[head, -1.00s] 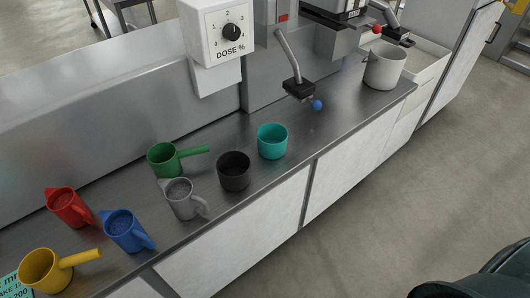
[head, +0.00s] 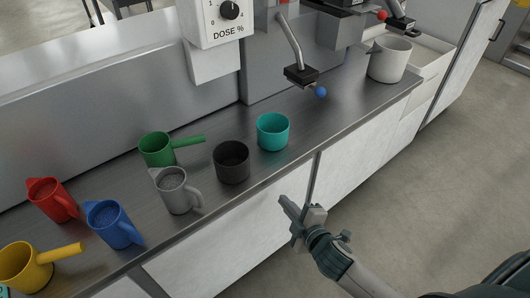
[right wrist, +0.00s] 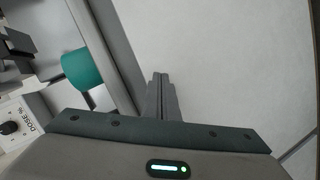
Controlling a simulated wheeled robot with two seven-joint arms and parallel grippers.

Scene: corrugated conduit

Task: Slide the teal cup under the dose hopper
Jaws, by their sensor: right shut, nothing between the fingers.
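The teal cup (head: 273,132) stands upright on the steel counter, right of a black cup. In the right wrist view the teal cup (right wrist: 82,68) shows at the left. The dose hopper is not clearly identifiable; a white box (head: 214,22) marked DOSE % with a dial is mounted above the counter. The same dial box (right wrist: 12,125) shows at the lower left of the right wrist view. My right gripper (head: 284,201) is shut and empty, in front of the counter's front edge and below the teal cup in the picture, apart from it. My left gripper is not in view.
A black cup (head: 231,162), grey jug (head: 174,192), green (head: 157,150), red (head: 52,200), blue (head: 113,224) and yellow (head: 24,266) vessels stand left of the teal cup. A light grey pot (head: 389,60) stands far right. Counter between is clear.

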